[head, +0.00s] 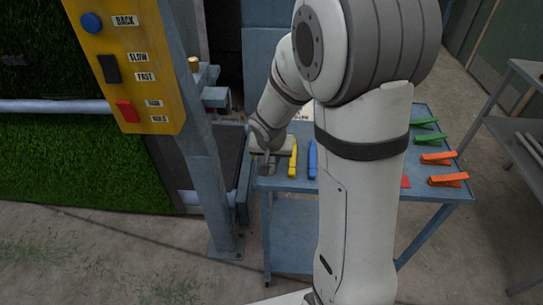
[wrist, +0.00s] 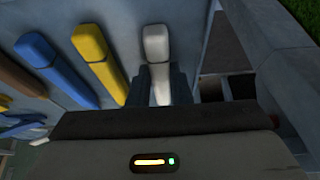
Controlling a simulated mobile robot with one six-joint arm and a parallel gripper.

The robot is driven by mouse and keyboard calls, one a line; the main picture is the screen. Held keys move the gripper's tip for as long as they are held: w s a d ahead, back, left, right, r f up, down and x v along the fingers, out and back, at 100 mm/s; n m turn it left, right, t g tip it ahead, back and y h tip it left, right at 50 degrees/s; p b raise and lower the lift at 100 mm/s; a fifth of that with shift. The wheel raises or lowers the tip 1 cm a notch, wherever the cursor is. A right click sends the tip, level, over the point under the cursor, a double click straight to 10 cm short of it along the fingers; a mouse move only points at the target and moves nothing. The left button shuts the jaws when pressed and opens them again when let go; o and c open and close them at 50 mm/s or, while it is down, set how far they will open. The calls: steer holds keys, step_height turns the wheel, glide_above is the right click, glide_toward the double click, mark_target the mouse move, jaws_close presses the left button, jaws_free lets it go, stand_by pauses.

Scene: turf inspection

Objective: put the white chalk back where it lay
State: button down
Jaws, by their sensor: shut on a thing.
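The white chalk (wrist: 157,48) is upright in the middle of the wrist view, with its near end between the two dark fingers of my gripper (wrist: 158,84). The fingers are shut on it. Its far part lies over or on the blue-grey table top; I cannot tell whether it touches. In the head view my gripper (head: 268,163) is at the left end of the table, left of the yellow chalk, and I cannot make out the white chalk there. A yellow chalk (wrist: 97,62) and a blue chalk (wrist: 56,70) lie beside it, apart from it.
The blue table (head: 295,196) also carries green clips (head: 428,138), orange clips (head: 446,180) and a red piece (head: 405,182). My arm hides its middle. A yellow control panel (head: 125,65) on a post stands at the left. A grey shelf rack (head: 515,125) stands at the right.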

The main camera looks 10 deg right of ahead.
steer(key=c, duration=1.3)
jaws_free()
steer(key=shift+r+p, duration=0.4)
steer(key=shift+r, duration=0.1)
steer(key=v, duration=1.1)
steer(key=s+r+n, duration=0.1)
steer(key=s, duration=0.4)
steer(key=s+r+n+g+y, duration=0.1)
steer(key=s, duration=0.5)
steer(key=s+d+r+n, duration=0.1)
steer(key=s+n, duration=0.1)
steer(key=s, duration=0.4)
steer(key=shift+s+d+r+g+y+p, duration=0.1)
steer(key=shift+s+r+g+y+p, duration=0.05)
steer(key=shift+r+g+y+p, duration=0.2)
